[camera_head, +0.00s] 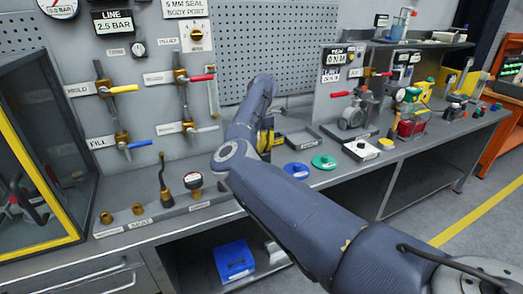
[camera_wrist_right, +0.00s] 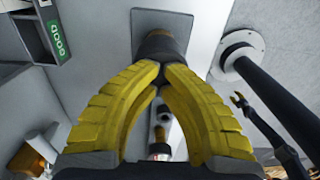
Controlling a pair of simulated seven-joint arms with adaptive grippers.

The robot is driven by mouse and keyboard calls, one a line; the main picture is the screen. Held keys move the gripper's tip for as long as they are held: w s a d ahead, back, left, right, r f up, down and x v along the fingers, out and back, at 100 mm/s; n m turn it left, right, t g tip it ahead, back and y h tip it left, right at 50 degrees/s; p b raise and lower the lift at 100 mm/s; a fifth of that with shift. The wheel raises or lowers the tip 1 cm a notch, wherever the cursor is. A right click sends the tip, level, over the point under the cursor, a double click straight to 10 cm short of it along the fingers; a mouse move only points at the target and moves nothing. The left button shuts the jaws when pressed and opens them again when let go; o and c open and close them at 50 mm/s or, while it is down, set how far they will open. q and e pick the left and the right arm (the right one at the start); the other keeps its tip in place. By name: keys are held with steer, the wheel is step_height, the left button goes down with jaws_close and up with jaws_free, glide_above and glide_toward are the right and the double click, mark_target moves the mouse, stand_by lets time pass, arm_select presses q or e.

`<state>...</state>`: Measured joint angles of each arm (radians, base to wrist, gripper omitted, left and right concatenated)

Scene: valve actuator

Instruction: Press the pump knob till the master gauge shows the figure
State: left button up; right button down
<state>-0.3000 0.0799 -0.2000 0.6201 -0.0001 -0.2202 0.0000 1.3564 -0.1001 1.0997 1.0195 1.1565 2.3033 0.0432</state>
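My right gripper (camera_head: 267,136) is at the back of the bench, partly hidden behind my own arm. In the right wrist view its yellow fingers (camera_wrist_right: 168,70) meet at the tips, with nothing visible between them. A dark round part with a brownish rim (camera_wrist_right: 160,46) lies just beyond the tips, in front of a grey square plate; I cannot tell if they touch it. I cannot tell for sure which part is the pump knob. A round white gauge (camera_head: 60,5) is cut off at the top left, its reading unclear. The line display (camera_head: 113,21) reads 2.5 BAR. My left gripper is out of view.
Valves with yellow, red and blue handles (camera_head: 123,89) are on the left wall. A glass-sided cabinet (camera_head: 45,150) stands left.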

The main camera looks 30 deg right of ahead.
steer(key=shift+r, duration=1.65)
steer(key=shift+f, duration=2.4)
steer(key=shift+r, duration=2.4)
steer(key=shift+r, duration=2.5)
